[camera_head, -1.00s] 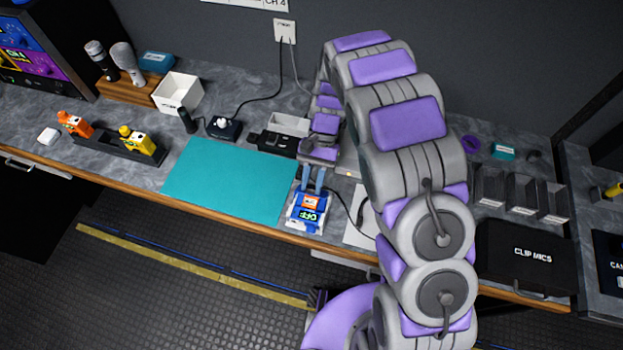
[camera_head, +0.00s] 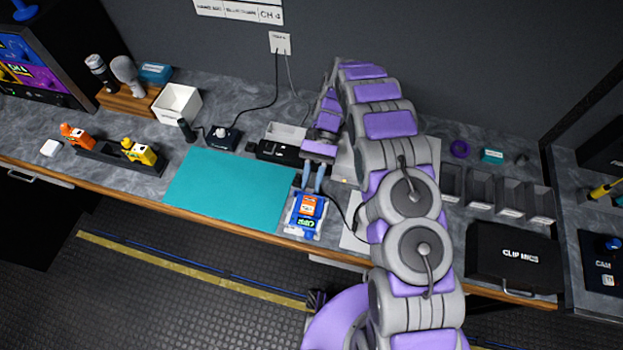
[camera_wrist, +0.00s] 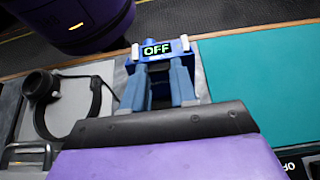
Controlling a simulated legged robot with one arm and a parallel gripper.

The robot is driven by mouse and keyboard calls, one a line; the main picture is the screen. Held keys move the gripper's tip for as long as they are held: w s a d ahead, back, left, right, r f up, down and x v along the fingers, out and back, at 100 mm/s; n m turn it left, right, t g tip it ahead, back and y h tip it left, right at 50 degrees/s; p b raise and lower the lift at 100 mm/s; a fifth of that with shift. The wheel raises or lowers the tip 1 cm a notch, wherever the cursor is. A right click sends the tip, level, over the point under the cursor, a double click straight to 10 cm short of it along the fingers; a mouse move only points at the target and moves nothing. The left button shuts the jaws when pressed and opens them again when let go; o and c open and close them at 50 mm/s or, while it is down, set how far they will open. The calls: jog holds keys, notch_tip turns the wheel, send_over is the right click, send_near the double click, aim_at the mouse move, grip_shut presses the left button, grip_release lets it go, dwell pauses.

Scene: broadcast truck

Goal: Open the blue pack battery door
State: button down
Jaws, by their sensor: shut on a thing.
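The blue pack (camera_head: 292,216) stands at the counter's front edge, right of the teal mat, with an orange label on top and a lit green display on its near side. In the wrist view the blue pack (camera_wrist: 170,40) shows its display reading OFF between two white corner pieces. My gripper (camera_head: 311,187) is at the pack's far edge, its blue-grey fingers pointing down to it. In the wrist view my gripper (camera_wrist: 160,80) has its two fingers shut on a part of the pack. The fingers hide the gripped part, and I cannot tell how far the battery door stands open.
The teal mat (camera_head: 235,185) lies left of the pack. A headset (camera_wrist: 60,95) lies on the other side. A black device (camera_head: 278,151) and a white open box (camera_head: 177,103) are farther back. A black CLIP MICS case (camera_head: 515,262) lies at right.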

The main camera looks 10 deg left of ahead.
dwell(0.4)
jog(key=c, duration=0.9)
grip_release()
